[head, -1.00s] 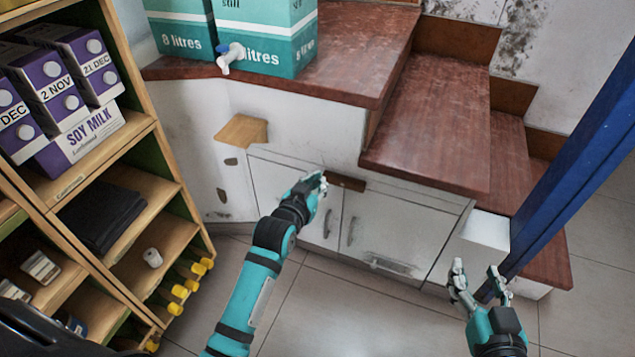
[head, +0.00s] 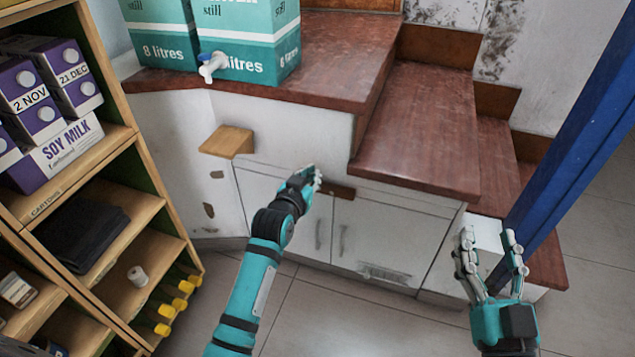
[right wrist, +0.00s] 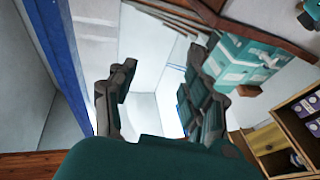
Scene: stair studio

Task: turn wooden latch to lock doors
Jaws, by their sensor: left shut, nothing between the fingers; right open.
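The wooden latch (head: 337,191) is a small dark brown bar at the top of the two white cabinet doors. It lies roughly horizontal across the seam between the left door (head: 282,205) and the right door (head: 387,238), and both doors look closed. My left gripper (head: 314,175) is shut and empty, just to the left of the latch's visible part and covering its left end. I cannot tell whether it touches the latch. My right gripper (head: 491,237) is open and empty, to the right of the cabinet near the blue post. It also shows open in the right wrist view (right wrist: 160,85).
A blue post (head: 575,140) stands beside my right gripper. Brown stair treads (head: 420,130) rise above the doors. Teal water boxes (head: 245,40) stand on the top left. A light wooden block (head: 228,141) juts out left of the doors. A wooden shelf (head: 165,215) fills the left.

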